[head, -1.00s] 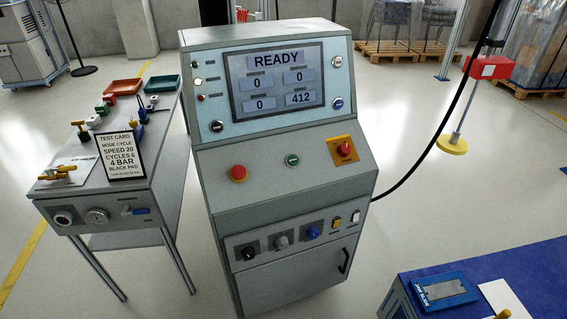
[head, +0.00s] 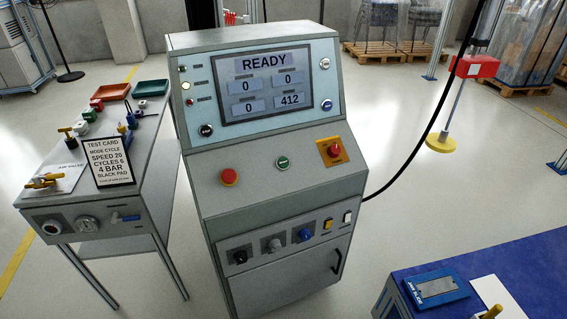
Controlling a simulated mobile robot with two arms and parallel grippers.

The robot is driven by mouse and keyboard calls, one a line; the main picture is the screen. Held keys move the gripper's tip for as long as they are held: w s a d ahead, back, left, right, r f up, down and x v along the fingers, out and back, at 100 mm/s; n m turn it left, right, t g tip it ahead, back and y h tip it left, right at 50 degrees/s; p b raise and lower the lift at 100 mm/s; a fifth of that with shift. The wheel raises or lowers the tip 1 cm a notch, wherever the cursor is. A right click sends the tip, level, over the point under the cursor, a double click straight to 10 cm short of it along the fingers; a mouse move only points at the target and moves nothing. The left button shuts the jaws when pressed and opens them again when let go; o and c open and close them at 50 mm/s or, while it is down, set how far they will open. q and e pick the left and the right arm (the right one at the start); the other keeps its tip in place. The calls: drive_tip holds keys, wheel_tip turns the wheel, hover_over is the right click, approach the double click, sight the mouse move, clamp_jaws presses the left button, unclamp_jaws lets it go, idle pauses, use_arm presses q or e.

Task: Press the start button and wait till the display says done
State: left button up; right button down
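The grey control console (head: 270,220) stands in the middle of the head view. Its display (head: 265,83) reads READY, with three fields at 0 and one at 412. A green button (head: 283,162) sits in the middle of the sloped panel; its label is too small to read. A red button (head: 229,177) is to its left, and a red mushroom button on a yellow plate (head: 332,151) is to its right. Neither of my grippers shows in the view.
A grey side table (head: 110,190) at left carries a test card (head: 108,162), valves and small trays. A blue-topped bench (head: 530,270) is at lower right with a blue-framed plate (head: 437,287). A black cable (head: 425,140) hangs right of the console. Floor between console and bench is clear.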

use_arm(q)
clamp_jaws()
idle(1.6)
